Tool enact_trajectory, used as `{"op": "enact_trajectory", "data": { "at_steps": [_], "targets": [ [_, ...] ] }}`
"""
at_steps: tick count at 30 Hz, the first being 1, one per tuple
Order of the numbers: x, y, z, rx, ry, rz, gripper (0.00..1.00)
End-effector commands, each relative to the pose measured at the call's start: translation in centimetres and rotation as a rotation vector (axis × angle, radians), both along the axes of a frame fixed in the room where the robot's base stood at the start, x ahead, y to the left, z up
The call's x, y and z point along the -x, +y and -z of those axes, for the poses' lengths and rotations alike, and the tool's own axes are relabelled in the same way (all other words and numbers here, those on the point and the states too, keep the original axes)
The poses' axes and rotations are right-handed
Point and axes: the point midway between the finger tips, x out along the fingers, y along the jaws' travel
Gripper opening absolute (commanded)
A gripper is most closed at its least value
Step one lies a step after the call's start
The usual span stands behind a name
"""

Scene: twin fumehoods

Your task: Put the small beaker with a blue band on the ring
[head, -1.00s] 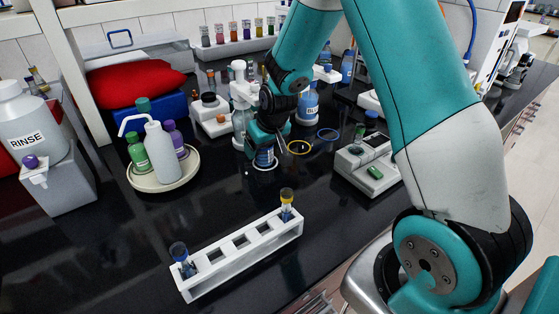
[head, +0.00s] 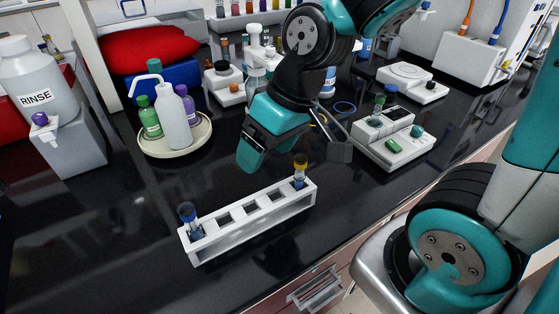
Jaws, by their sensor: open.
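My gripper (head: 295,153) is open above the dark bench, just behind the white tube rack. Its fingers are spread wide, and I see nothing held between them. No small beaker with a blue band can be made out; my gripper and wrist cover part of the bench behind them. I cannot tell which ring the task means.
A round tray (head: 200,148) with bottles stands left, a white instrument (head: 395,145) right. The bench front left of the rack is clear.

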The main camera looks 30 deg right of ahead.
Motion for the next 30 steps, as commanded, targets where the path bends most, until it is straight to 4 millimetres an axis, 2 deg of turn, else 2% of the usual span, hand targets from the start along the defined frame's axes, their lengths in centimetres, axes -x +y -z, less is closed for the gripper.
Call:
{"op": "enact_trajectory", "data": {
  "at_steps": [1, 3, 6, 8, 30],
  "targets": [
    [2.1, 1.6, -1.5, -0.013, 0.012, -0.079, 0.79],
    [4.9, 3.0, -3.0, -0.022, 0.042, -0.170, 0.79],
    [7.7, 3.9, -4.2, -0.020, 0.070, -0.259, 0.79],
    [8.6, 4.1, -4.6, -0.019, 0.080, -0.287, 0.79],
    [8.8, 4.1, -4.7, -0.017, 0.086, -0.294, 0.79]
  ]
}}
